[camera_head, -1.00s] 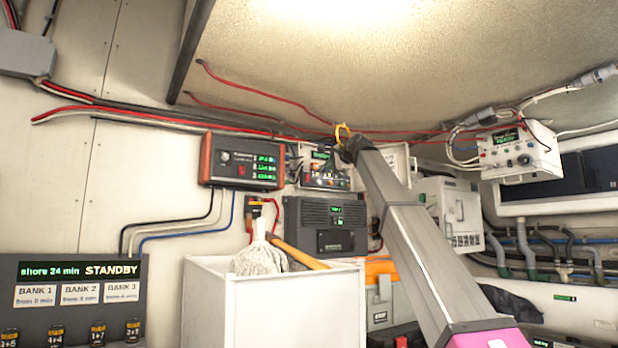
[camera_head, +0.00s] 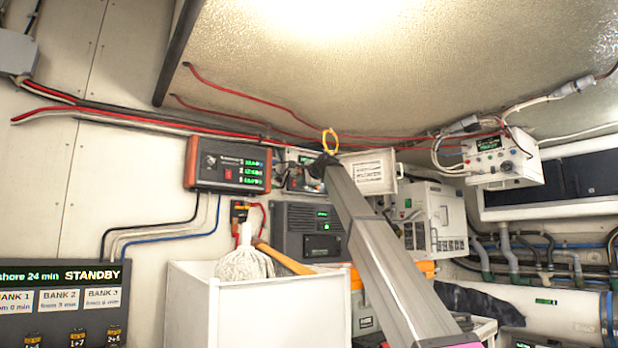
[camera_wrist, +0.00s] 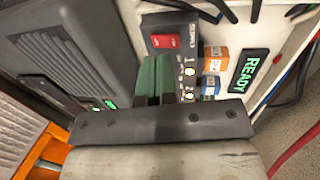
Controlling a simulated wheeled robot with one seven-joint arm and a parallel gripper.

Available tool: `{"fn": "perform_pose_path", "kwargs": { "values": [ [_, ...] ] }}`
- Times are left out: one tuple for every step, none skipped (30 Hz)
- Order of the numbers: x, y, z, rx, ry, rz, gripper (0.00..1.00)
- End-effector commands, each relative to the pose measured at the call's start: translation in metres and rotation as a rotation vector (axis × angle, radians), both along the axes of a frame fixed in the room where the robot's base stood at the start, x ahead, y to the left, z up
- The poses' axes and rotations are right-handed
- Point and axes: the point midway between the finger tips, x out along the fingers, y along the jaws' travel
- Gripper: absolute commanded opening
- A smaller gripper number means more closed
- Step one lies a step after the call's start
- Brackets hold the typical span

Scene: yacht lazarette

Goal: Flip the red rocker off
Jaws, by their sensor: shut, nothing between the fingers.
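A small panel box (camera_head: 293,179) on the back wall is partly hidden by my arm in the head view. The wrist view shows its dark control plate with a red rocker (camera_wrist: 166,41), a column of small lights and a green READY display (camera_wrist: 250,72). My gripper (camera_wrist: 153,80) is shut and empty, its green fingers pointing at the plate just below the red rocker. Whether they touch the plate I cannot tell. In the head view my gripper's end (camera_head: 320,165) overlaps the box. The rocker's on or off position is not clear.
An orange-sided unit (camera_head: 206,182) to the left also carries a red switch. A dark grey ribbed unit (camera_head: 297,218) sits below the box. A white bin (camera_head: 255,315) with a mop stands in front. Red cables (camera_head: 245,97) run overhead.

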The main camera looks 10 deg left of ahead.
Motion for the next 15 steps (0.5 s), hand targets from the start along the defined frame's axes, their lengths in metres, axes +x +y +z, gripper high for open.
{"fn": "perform_pose_path", "kwargs": {
  "values": [
    [0.008,0.009,0.004,0.000,0.000,0.001,0.00],
    [0.011,0.012,0.004,0.000,0.000,0.001,0.00],
    [0.014,0.015,0.005,0.000,0.000,0.000,0.00],
    [0.016,0.018,0.005,0.000,0.000,0.000,0.00],
    [0.018,0.019,0.005,0.000,0.000,0.000,0.00],
    [0.019,0.021,0.006,0.000,0.000,-0.001,0.00],
    [0.020,0.022,0.006,0.001,-0.001,-0.001,0.00],
    [0.020,0.023,0.006,0.001,-0.001,-0.001,0.00],
    [0.021,0.023,0.006,0.001,-0.001,-0.001,0.00],
    [0.021,0.023,0.005,0.001,-0.001,-0.001,0.00],
    [0.020,0.023,0.005,0.001,-0.001,-0.001,0.00],
    [0.020,0.023,0.005,0.001,-0.001,-0.001,0.00],
    [0.020,0.023,0.005,0.001,-0.001,-0.001,0.00],
    [0.020,0.023,0.005,0.001,-0.001,-0.001,0.00],
    [0.020,0.023,0.005,0.001,-0.001,-0.001,0.00]
  ]
}}
